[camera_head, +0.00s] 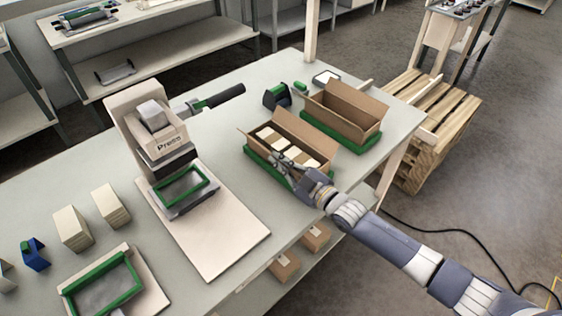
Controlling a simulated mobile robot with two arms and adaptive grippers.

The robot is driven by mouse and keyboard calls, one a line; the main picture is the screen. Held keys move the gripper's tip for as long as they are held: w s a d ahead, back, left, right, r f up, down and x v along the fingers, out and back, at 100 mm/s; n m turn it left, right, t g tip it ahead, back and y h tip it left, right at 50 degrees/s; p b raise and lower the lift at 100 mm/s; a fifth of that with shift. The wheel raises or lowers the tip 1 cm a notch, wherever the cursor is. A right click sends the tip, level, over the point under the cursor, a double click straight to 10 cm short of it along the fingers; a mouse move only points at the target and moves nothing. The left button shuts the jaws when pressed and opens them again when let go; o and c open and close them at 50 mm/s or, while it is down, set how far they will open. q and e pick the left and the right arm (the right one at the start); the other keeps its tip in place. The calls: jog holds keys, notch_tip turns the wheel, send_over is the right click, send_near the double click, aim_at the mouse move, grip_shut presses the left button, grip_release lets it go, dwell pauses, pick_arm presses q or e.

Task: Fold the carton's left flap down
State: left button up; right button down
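An open brown carton (312,128) sits on a green base (262,167) near the table's front edge. Several white-and-tan blocks (272,136) lie inside it. Its far long flap stands up, and a small flap (245,134) sticks out at its left end. My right gripper (282,158) is over the near side of this carton, close to the blocks, and hides part of the near wall. Whether its fingers touch anything, or are open or shut, is too small to tell. My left gripper is not in view.
A second open carton (345,122), which looks empty, stands in a green base (343,144) behind and to the right. A tape dispenser (276,96) is behind the cartons. A press (160,135) with a board stands to the left. A pallet (430,125) is beyond the table's right end.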

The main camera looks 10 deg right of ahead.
jog(key=m, duration=0.1)
jog(key=m+b, duration=0.1)
jog(key=d+m, duration=0.1)
jog(key=shift+w+r+m, duration=0.35)
jog(key=shift+m, duration=0.05)
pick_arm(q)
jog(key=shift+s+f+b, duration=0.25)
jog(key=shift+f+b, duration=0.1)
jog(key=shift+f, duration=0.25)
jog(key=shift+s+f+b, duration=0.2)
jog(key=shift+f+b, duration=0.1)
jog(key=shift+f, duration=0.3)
pick_arm(e)
jog(key=shift+w+d+r+m, duration=0.15)
jog(key=shift+d+m, duration=0.1)
jog(key=shift+m, duration=0.55)
jog(key=shift+w+d+m, duration=0.15)
jog(key=shift+d+m, duration=0.05)
jog(key=shift+m, duration=0.6)
jog(key=c, duration=1.8)
grip_release()
jog(key=shift+c, duration=0.2)
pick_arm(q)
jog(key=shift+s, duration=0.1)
pick_arm(e)
jog(key=shift+s+d, duration=0.1)
